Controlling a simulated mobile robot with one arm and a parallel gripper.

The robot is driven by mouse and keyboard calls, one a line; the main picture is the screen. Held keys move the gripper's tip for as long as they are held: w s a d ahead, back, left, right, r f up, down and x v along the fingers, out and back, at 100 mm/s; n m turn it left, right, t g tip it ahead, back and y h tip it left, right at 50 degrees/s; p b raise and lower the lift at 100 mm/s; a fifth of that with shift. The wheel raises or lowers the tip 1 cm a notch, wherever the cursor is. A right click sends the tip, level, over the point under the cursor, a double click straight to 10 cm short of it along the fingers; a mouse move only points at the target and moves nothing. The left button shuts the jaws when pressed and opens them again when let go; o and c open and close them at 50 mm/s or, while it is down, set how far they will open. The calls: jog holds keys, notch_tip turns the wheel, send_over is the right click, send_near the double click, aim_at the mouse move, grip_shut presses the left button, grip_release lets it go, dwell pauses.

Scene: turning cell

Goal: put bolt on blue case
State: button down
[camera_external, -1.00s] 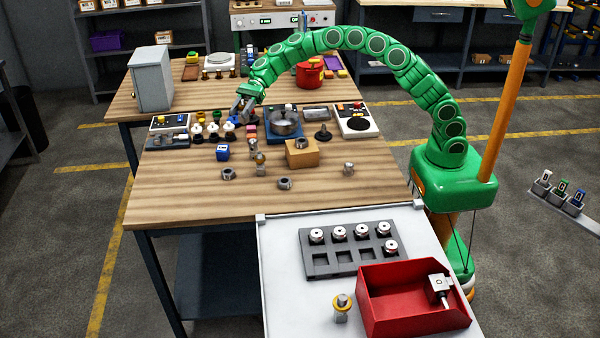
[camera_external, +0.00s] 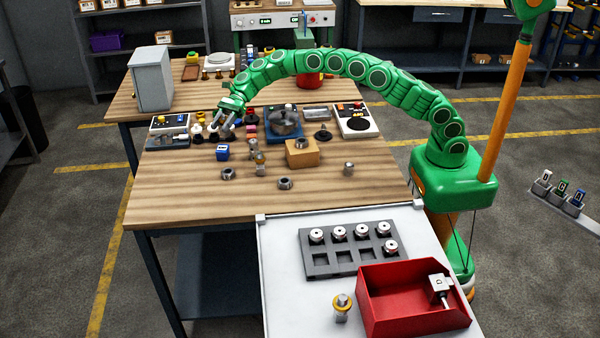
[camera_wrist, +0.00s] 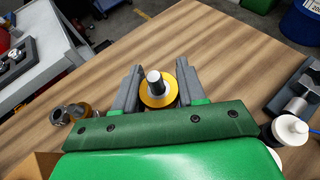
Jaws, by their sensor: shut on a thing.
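In the wrist view, my gripper (camera_wrist: 157,90) is shut on a bolt-like piece (camera_wrist: 153,84) with a round yellow collar and a silver stem with a dark end. In the external view, my gripper (camera_external: 226,122) is over the back left of the wooden table, and the held piece is too small to make out. The blue case (camera_external: 222,152), a small cube with a white mark, stands on the table just below my gripper in that picture. I cannot make out the case in the wrist view.
Several pegs and a control panel (camera_external: 170,130) stand left of my gripper. A nut (camera_external: 227,174) lies in front. The table's front left is clear.

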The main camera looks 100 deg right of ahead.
aim_at(221, 132)
jog(key=shift+w+d+f, duration=0.1)
jog(key=shift+w+f, duration=0.8)
jog(key=shift+f, duration=0.1)
notch_tip(221, 132, down, 3)
jog(key=shift+f, duration=0.15)
jog(key=c, duration=0.6)
grip_release()
jog(key=shift+c, duration=0.2)
